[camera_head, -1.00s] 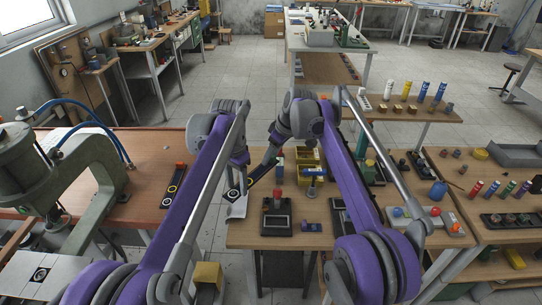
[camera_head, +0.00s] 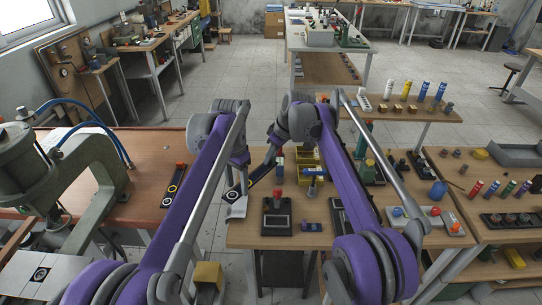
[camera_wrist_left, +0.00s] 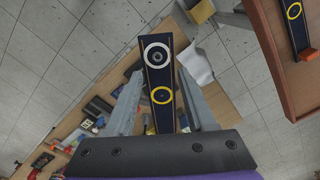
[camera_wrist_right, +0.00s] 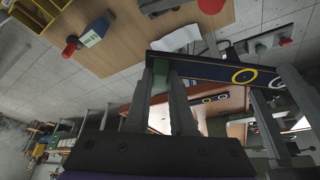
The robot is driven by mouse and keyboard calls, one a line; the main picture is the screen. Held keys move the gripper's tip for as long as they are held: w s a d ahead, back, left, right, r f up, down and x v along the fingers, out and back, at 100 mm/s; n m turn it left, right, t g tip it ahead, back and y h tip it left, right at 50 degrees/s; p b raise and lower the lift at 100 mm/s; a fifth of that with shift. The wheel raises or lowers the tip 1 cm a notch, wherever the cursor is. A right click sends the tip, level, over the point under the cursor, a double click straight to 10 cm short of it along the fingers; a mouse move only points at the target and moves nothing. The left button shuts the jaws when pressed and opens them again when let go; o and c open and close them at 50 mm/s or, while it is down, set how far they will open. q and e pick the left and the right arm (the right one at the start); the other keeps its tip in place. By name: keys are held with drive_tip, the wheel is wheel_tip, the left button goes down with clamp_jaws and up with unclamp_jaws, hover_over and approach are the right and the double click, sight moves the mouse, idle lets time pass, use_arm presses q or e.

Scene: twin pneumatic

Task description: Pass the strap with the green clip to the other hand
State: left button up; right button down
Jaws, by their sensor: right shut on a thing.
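A dark blue strap (camera_head: 262,170) with a yellow ring and a white ring hangs in the air between my two arms. My right gripper (camera_wrist_right: 168,72) is shut on its green clip end (camera_wrist_right: 159,80). In the left wrist view the strap (camera_wrist_left: 158,76) runs lengthwise between the fingers of my left gripper (camera_wrist_left: 158,75), which is open with a gap on each side. In the right wrist view the left fingers (camera_wrist_right: 272,90) straddle the ringed end.
A second dark strap with a red clip (camera_head: 175,182) lies on the reddish-brown table (camera_head: 150,155) at left. A wooden bench (camera_head: 245,235) with a red-knobbed block (camera_head: 277,205) and bins stands at right. A white sheet (camera_head: 238,208) lies at its left edge. Floor shows between the tables.

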use_arm(q)
drive_tip(key=o, duration=0.4)
wheel_tip(320, 180, up, 12)
drive_tip(key=f, duration=0.1)
drive_tip(key=s+a+n+t, duration=0.1)
drive_tip(key=s+a+n, duration=0.1)
drive_tip(key=s+a, duration=0.2)
drive_tip(key=s+a+f+n+t, duration=0.1)
drive_tip(key=s+a+f+n, duration=0.1)
drive_tip(key=s+f, duration=0.5)
drive_tip(key=s+a+f+n+t, duration=0.2)
drive_tip(key=s+a+f, duration=0.1)
drive_tip(key=s+f, duration=0.4)
drive_tip(key=s+a+f+n+t, duration=0.1)
drive_tip(key=s+a+f+n, duration=0.1)
drive_tip(key=s+f, duration=0.5)
drive_tip(key=shift+s+a+f+t, duration=0.15)
drive_tip(key=shift+s+t, duration=0.05)
drive_tip(key=shift+s, duration=0.8)
drive_tip(key=shift+s+a+f+t, duration=0.1)
drive_tip(key=shift+s+f+t, duration=0.1)
drive_tip(key=shift+s, duration=0.8)
